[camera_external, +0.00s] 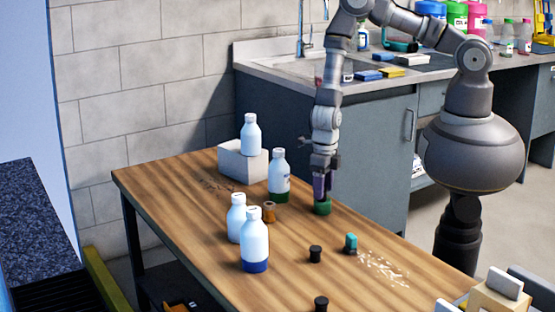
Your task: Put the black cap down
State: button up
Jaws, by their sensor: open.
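A small black cap-like piece (315,253) stands on the wooden table (200,240), right of the blue-based white bottle. A second black piece (321,303) stands at the bottom edge of the picture, partly cut off. I cannot tell which one is the task's black cap. My gripper (322,190) points down over the table's far right part and is open. A dark purple shape shows between or at its fingers, directly above a green round piece (322,208). I cannot tell whether they touch, or whether a cap is hidden there.
White bottles stand close by: one with a green base (279,178), one with a blue base (255,243), one behind it (236,218).

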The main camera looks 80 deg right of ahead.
notch_tip(320, 180, up, 11)
jog(key=p, duration=0.4)
jog(key=shift+r, duration=0.1)
jog(key=w+d+r+m+t+h, duration=0.1)
jog(key=w+d+r+m+t, duration=0.15)
jog(key=w+r+m, duration=0.55)
jog(key=w+d+r+m+t, duration=0.1)
jog(key=w+d+r+t, duration=0.3)
jog(key=r, duration=0.7)
jog(key=w+d+r+m+t, duration=0.15)
jog(key=r+m, duration=0.25)
jog(key=r, duration=0.6)
jog(key=w+r+m, duration=0.3)
jog(key=r+m, duration=0.2)
jog(key=r, duration=0.6)
jog(key=s+r+m+t, duration=0.2)
jog(key=s+r+m, duration=0.2)
jog(key=r, duration=0.9)
jog(key=s+d+r+m+t, duration=0.1)
jog(key=s+r+m+t, duration=0.2)
jog(key=r, duration=1)
jog(key=s+d+r+m+t, duration=0.1)
jog(key=s+r+m+t, duration=0.1)
jog(key=s+r+m, duration=0.5)
notch_tip(320, 180, up, 6)
jog(key=s, duration=0.3)
jog(key=shift+y, duration=0.4)
